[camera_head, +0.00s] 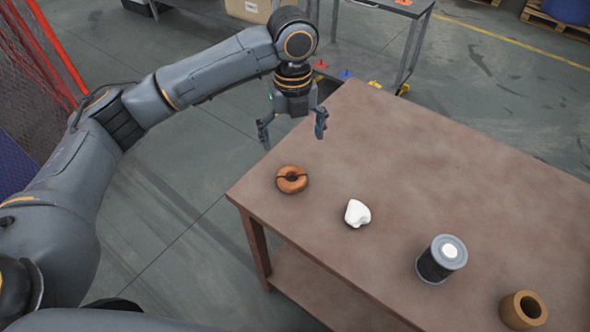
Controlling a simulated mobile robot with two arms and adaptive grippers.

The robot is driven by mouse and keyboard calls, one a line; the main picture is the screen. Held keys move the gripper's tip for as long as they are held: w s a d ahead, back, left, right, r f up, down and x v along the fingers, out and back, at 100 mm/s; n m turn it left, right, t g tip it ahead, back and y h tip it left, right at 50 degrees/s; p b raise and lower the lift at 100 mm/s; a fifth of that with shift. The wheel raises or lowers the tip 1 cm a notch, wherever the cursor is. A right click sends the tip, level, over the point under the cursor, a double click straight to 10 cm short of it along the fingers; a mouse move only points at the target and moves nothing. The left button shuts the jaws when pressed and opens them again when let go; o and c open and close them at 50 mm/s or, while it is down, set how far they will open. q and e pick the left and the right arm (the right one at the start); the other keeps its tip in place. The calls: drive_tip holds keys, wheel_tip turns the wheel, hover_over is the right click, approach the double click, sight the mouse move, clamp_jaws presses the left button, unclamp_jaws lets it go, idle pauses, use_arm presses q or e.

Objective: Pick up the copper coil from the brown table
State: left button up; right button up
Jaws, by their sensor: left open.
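The copper coil (291,180) is an orange-brown ring with a dark band across it. It lies flat near the left corner of the brown table (440,160). My left gripper (293,133) hangs above the table's far left edge, fingers pointing down. It is open and empty, apart from the coil, and shows above and behind it in the picture. My right gripper is not in the picture.
A white lump (357,213), a dark cylinder with a grey top (441,259) and a brown hollow cylinder (523,310) stand in a row right of the coil. The table's far side is clear. A grey metal workbench (350,62) stands behind. A red mesh fence (40,55) is at the left.

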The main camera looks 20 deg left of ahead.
use_arm(q)
approach(291, 171)
drive_tip(key=shift+s+d+f, duration=0.3)
drive_tip(key=shift+s+f, duration=0.2)
drive_tip(key=shift+s, duration=0.1)
drive_tip(key=shift+s+d+f, duration=0.25)
drive_tip(key=shift+s+f, duration=0.2)
drive_tip(key=shift+s, duration=0.15)
drive_tip(key=shift+w+f, duration=0.1)
drive_tip(key=shift+f, duration=0.2)
wheel_tip(291, 171, down, 4)
drive_tip(key=shift+a+f, duration=0.1)
drive_tip(key=shift+f, duration=0.5)
drive_tip(key=shift+c, duration=1.3)
drive_tip(key=c, duration=1.1)
drive_tip(key=shift+c, duration=0.5)
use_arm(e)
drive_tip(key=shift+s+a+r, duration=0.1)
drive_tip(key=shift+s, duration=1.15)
use_arm(q)
drive_tip(key=shift+r, duration=0.15)
